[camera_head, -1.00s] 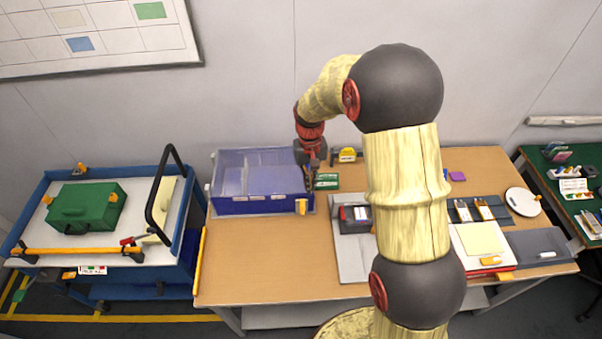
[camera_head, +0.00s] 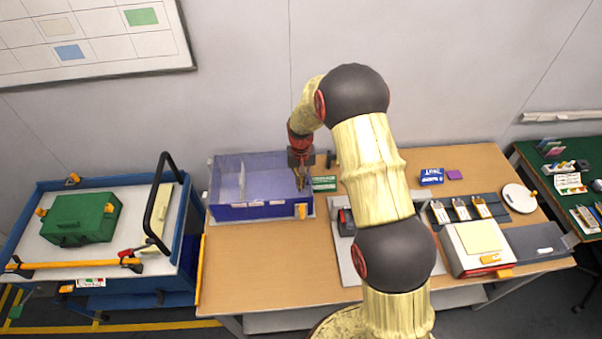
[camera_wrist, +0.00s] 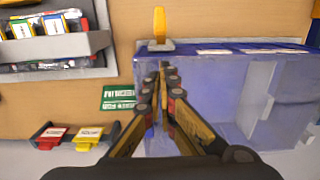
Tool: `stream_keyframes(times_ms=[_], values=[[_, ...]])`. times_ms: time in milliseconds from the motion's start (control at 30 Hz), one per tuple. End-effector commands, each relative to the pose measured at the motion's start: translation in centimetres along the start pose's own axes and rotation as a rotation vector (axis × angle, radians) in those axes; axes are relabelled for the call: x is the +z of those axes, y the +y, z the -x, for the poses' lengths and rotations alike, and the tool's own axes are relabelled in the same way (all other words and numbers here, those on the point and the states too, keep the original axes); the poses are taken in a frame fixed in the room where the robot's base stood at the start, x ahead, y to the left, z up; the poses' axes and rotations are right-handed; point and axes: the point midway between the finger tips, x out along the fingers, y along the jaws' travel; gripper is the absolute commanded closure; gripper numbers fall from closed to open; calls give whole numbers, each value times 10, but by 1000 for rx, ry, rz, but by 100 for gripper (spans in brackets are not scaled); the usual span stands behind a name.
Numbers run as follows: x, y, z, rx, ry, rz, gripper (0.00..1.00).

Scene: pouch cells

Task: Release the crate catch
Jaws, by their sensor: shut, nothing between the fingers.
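The crate (camera_head: 252,210) is a blue-purple box with see-through upper surfaces at the left of the table; it fills the right of the wrist view (camera_wrist: 200,135). An orange-yellow catch (camera_head: 301,211) sits at its front right corner and stands upright at the top of the wrist view (camera_wrist: 159,27). My gripper (camera_head: 301,184) is over the crate's right end, behind the catch. In the wrist view its fingertips (camera_wrist: 164,66) are together and empty, pointing towards the catch with a visible gap. Whether the fingers touch the crate, I cannot tell.
A green sign (camera_head: 324,184) lies right of the crate. A grey tray with card-like packs (camera_wrist: 50,42) and red and yellow clips (camera_wrist: 88,134) are close by in the wrist view. A blue cart (camera_head: 180,240) with a green case (camera_head: 82,219) stands left. Bare tabletop lies in front of the crate.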

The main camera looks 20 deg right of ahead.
Motion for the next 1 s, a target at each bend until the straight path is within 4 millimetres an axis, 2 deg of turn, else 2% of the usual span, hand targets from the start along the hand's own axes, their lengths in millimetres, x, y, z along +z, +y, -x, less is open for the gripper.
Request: stream_keyframes(times_ms=[100,300,767,1000], values=[[13,0,-13,0,-2,1,100],[25,0,-26,0,1,1,100],[29,0,-30,0,0,1,100],[45,0,-38,0,1,1,100]])
